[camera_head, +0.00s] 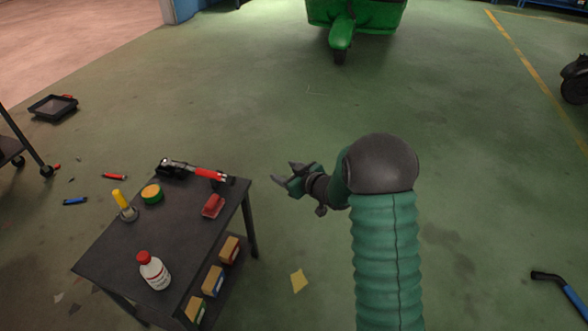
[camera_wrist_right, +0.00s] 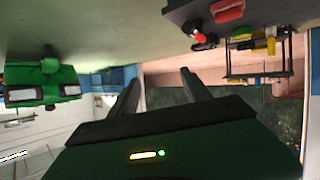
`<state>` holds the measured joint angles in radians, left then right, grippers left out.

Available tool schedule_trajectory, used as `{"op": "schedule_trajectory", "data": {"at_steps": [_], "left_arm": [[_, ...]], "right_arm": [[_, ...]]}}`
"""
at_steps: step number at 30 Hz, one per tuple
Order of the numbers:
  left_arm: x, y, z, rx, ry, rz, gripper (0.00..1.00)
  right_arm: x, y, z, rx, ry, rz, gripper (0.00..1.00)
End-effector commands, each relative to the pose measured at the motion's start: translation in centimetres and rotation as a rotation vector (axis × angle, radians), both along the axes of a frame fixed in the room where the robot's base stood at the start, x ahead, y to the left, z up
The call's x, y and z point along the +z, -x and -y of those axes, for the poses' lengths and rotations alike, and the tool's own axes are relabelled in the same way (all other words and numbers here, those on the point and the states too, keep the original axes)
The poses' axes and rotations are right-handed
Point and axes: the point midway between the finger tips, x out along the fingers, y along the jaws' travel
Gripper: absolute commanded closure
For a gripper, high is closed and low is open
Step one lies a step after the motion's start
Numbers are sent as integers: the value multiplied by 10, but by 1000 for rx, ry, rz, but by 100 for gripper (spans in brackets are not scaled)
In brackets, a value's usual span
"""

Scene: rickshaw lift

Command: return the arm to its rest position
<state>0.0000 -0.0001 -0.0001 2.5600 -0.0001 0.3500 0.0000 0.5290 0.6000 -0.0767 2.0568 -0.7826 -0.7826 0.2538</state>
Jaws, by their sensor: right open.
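My right arm, green with a dark elbow, reaches in from the bottom right of the head view. My right gripper (camera_head: 283,180) is open and empty, just right of the dark work table (camera_head: 112,240) and apart from it. In the right wrist view, its two dark fingers (camera_wrist_right: 160,85) stand spread with nothing between them. That view looks upside down, with the table (camera_wrist_right: 190,12) at the top. My left gripper does not show in either view.
The table holds a red-handled tool (camera_head: 208,174), a red block (camera_head: 213,206), a green-and-yellow tin (camera_head: 152,193) and a white bottle (camera_head: 154,271). Boxes (camera_head: 213,279) sit on its lower shelf. A green vehicle (camera_head: 357,12) stands at the back. The floor between is open.

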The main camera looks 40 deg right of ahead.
Motion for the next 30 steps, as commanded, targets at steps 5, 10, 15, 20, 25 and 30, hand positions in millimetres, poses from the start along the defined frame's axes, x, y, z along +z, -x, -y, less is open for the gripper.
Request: {"op": "schedule_trajectory", "data": {"at_steps": [5,10,15,20,25,30], "left_arm": [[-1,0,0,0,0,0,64],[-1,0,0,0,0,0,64],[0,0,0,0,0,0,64],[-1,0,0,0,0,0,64],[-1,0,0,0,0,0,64],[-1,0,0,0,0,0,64]], "right_arm": [[-1,0,0,-1,0,-1,44],[0,1,0,-1,0,0,44],[2,3,-13,-20,6,-39,44],[-10,53,-84,-108,-7,-309,44],[-32,140,-153,-132,-56,-605,44],[-42,214,-204,-104,-98,-818,44]]}}
